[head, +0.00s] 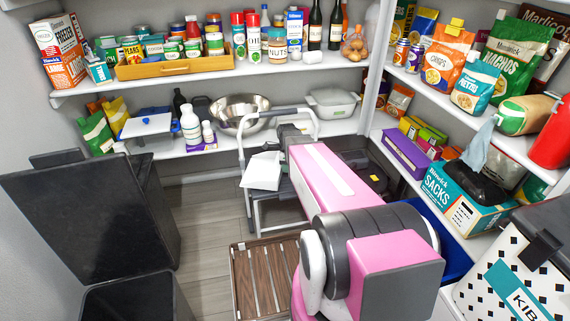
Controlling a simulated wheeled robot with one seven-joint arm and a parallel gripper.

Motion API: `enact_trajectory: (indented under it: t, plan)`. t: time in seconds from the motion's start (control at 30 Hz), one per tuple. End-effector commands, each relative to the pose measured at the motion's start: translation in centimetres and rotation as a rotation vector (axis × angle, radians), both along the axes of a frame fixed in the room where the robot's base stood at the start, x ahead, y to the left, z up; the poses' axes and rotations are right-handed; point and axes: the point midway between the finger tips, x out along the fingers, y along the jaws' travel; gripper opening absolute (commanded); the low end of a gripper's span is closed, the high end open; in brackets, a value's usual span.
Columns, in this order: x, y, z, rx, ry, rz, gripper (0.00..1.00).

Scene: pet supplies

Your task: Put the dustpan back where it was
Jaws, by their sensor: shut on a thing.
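A white, shallow, scoop-like thing, which looks like the dustpan (263,171), shows in the head view near the middle, just left of my pink arm. It appears in front of the grey step stool (241,150), and I cannot tell whether it touches it. My gripper (287,138) is at the far end of the arm, beside the dustpan, and is mostly hidden by the arm. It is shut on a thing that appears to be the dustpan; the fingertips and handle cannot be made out.
Loaded white shelves (270,152) line the back and right walls. Dark bins (95,220) stand at the left. A slatted wooden thing (265,280) lies on the floor. A blue tub (455,240) and the patterned kibble container (515,285) are at the right. Grey floor (205,215) is clear left of the stool.

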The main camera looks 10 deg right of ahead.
Motion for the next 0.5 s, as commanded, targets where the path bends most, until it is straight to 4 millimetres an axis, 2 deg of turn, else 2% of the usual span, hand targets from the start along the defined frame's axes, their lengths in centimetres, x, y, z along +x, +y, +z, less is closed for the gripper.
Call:
enact_trajectory:
  t: [0.17, 0.37, 0.5]
  plan:
    - [1.5, 0.0, 0.0, 0.000, 0.000, 0.000, 0.03]
    - [4.6, 0.0, -0.2, 0.000, 0.000, 0.000, 0.03]
    - [4.0, 0.0, -1.5, 0.000, 0.001, 0.000, 0.03]
